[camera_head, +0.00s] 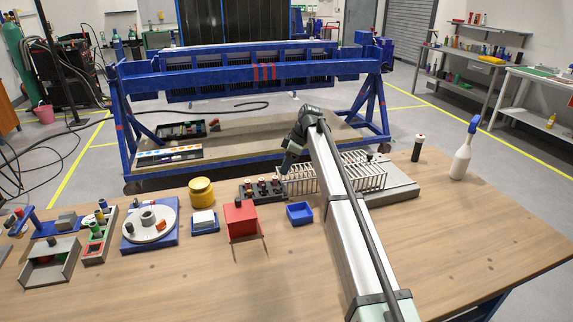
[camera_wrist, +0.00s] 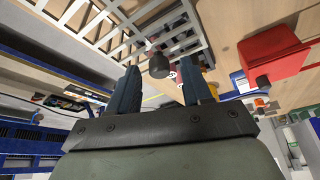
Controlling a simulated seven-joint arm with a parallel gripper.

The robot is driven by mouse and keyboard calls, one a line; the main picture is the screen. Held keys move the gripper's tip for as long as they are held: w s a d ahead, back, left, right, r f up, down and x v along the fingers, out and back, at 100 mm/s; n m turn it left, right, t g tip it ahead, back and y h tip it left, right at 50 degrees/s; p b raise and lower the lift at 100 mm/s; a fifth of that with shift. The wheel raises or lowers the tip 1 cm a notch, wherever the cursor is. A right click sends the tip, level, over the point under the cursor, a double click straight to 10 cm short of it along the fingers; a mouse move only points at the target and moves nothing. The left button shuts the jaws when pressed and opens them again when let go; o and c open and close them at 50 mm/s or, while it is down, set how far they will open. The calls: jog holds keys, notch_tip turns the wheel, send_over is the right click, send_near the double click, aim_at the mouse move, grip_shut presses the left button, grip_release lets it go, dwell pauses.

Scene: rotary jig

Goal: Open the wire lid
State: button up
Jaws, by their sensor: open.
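The wire lid (camera_head: 350,178) is a pale grid of bars lying over a grey base (camera_head: 400,192) at the back right of the bench. Its grid fills the upper left of the wrist view (camera_wrist: 98,28). My gripper (camera_head: 284,172) is at the lid's left end, partly hidden by my own arm. In the wrist view its two dark blue fingers (camera_wrist: 160,78) are apart, with nothing clasped. A dark round knob (camera_wrist: 158,65) shows between and just beyond the fingertips, next to the grid's edge. I cannot tell whether the fingers touch it.
A dark block with several knobs (camera_head: 262,190) stands just left of the lid. A red box (camera_head: 240,220), a blue tray (camera_head: 300,213) and a yellow tin (camera_head: 201,190) are nearby. A black bottle (camera_head: 418,148) and spray bottle (camera_head: 462,158) stand right. The front right bench is clear.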

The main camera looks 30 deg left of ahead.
aim_at(301, 175)
jog(key=shift+r, duration=0.1)
jog(key=v, duration=1.3)
jog(key=shift+d+r, duration=0.2)
jog(key=shift+r, duration=0.1)
